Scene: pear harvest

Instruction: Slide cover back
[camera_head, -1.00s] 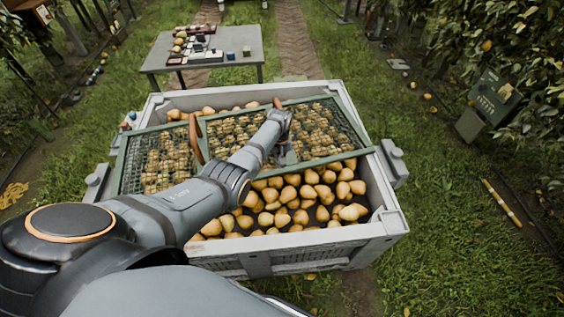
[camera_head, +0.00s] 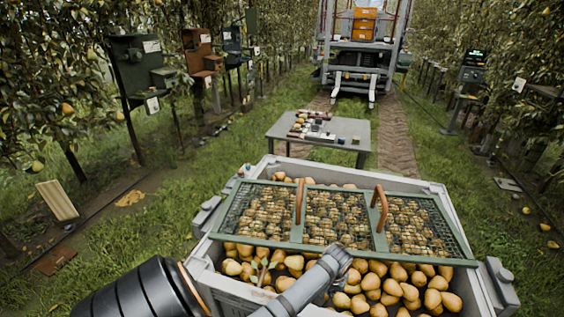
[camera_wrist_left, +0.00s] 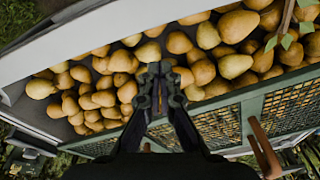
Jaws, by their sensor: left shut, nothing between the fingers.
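The cover (camera_head: 338,217) is a green-framed wire mesh panel with two orange-brown handles. It lies across a grey bin (camera_head: 468,198) of pears. Pears show through its mesh, in a wide uncovered strip on the near side and a thin strip at the far edge. My left gripper (camera_wrist_left: 160,78) is shut and empty, over the bare pears beside the cover's frame (camera_wrist_left: 235,93). In the head view its wrist is just on the near side of the cover, clear of both handles (camera_head: 300,200). My right gripper is not in view.
A leafy twig (camera_head: 262,270) stands among the near pears. A grey table (camera_head: 345,135) with small items stands behind the bin. A vehicle (camera_head: 362,55) is farther back. Boxes on posts (camera_head: 140,65) line the left trees. Grass lies on both sides of the bin.

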